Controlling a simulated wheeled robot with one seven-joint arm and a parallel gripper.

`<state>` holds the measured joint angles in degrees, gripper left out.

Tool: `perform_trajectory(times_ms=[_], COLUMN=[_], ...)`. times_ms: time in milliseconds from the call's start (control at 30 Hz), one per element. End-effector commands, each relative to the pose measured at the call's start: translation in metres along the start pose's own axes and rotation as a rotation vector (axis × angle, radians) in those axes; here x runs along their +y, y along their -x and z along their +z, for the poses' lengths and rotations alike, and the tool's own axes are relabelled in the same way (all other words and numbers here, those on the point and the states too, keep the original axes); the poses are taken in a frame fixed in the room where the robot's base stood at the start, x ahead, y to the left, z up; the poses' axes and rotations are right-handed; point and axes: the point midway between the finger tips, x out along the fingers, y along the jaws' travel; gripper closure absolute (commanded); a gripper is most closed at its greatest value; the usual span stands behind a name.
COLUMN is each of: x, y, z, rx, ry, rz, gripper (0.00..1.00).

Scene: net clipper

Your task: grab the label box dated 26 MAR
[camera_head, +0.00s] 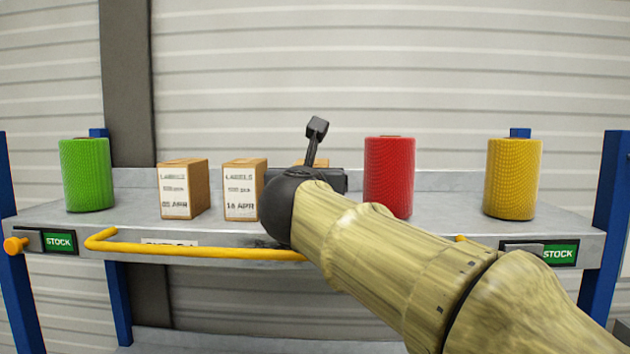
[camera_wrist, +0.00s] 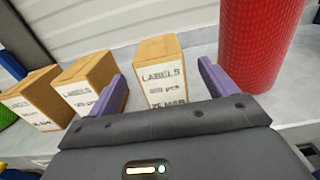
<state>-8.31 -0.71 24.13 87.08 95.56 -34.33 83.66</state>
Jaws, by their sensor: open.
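A tan label box (camera_wrist: 158,50) with a white label stands on the shelf, between my gripper's purple fingers (camera_wrist: 158,60) as seen in the wrist view. Its lower date line is partly cut off by my gripper and looks like 26 MAR. In the head view only a sliver of this box (camera_head: 320,162) shows behind my dark gripper (camera_head: 318,178). My gripper is open and holds nothing. The wrist view does not show whether the fingers touch the box.
Two other label boxes stand to the left, one (camera_head: 244,190) dated 16 APR and one (camera_head: 183,188) with another APR date. A red net roll (camera_head: 389,178) stands close on the right. Green (camera_head: 86,175) and yellow (camera_head: 512,178) rolls stand farther out. A yellow rail (camera_head: 200,250) runs along the shelf front.

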Motion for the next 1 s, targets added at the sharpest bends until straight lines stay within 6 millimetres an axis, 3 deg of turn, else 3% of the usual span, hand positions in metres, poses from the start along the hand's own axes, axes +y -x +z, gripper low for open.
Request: perform_trajectory(times_ms=[167, 567, 1000], x=[0.000, -0.006, -0.001], y=[-0.023, -0.030, -0.078], z=[0.001, 0.001, -0.003], rx=[0.002, 0.000, 0.000], ry=[0.001, 0.001, 0.001], rz=[0.001, -0.011, -0.003], gripper=[0.15, 0.15, 0.15])
